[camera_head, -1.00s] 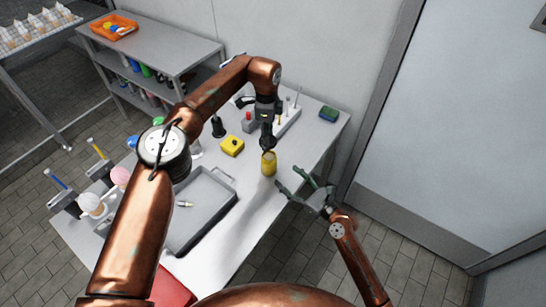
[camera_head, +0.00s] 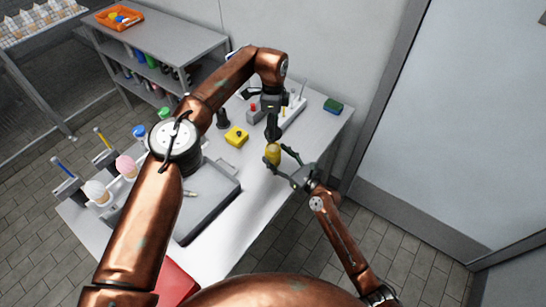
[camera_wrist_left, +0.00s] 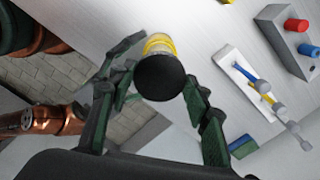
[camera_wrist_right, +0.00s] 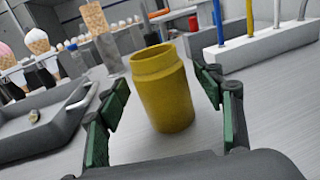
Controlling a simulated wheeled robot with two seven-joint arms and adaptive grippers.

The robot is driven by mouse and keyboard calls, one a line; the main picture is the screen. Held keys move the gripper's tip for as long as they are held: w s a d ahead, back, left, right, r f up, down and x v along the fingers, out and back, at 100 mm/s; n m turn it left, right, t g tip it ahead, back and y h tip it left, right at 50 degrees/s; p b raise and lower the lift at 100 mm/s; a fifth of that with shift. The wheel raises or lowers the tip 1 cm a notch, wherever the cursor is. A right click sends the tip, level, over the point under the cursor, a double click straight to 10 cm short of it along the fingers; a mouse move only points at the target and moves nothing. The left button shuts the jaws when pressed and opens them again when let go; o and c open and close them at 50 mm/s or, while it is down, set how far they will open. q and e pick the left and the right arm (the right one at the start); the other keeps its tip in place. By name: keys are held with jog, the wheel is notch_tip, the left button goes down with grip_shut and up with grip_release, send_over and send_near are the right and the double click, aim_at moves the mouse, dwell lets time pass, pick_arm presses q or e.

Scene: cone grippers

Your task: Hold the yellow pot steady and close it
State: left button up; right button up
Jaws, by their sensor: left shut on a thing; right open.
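The yellow pot (camera_head: 272,154) stands on the white table, upright. In the right wrist view the yellow pot (camera_wrist_right: 163,90) shows a bare narrower neck with no lid on it. My right gripper (camera_head: 287,158) is open, its fingers on either side of the pot; gaps show between pot and fingers in the right wrist view. My left gripper (camera_head: 271,135) is shut on a round black lid (camera_wrist_left: 160,77), pointing down above the pot. In the left wrist view the lid hides part of the pot (camera_wrist_left: 159,44). The exact gap between lid and pot is hidden.
A grey tray (camera_head: 207,222) lies left of the pot. A white rack with upright rods (camera_head: 293,112) and a green-blue sponge (camera_head: 333,105) are at the back. Ice-cream cones stand at far left. Table surface around the pot is clear.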

jog(key=shift+w+a+r, duration=0.1)
jog(key=shift+w+a, duration=0.3)
jog(key=shift+a, duration=0.1)
jog(key=shift+w+a+f, duration=0.2)
jog(key=shift+w+a, duration=0.15)
jog(key=shift+w, duration=0.4)
jog(key=shift+s+r, duration=0.1)
jog(key=shift+s, duration=0.05)
grip_shut()
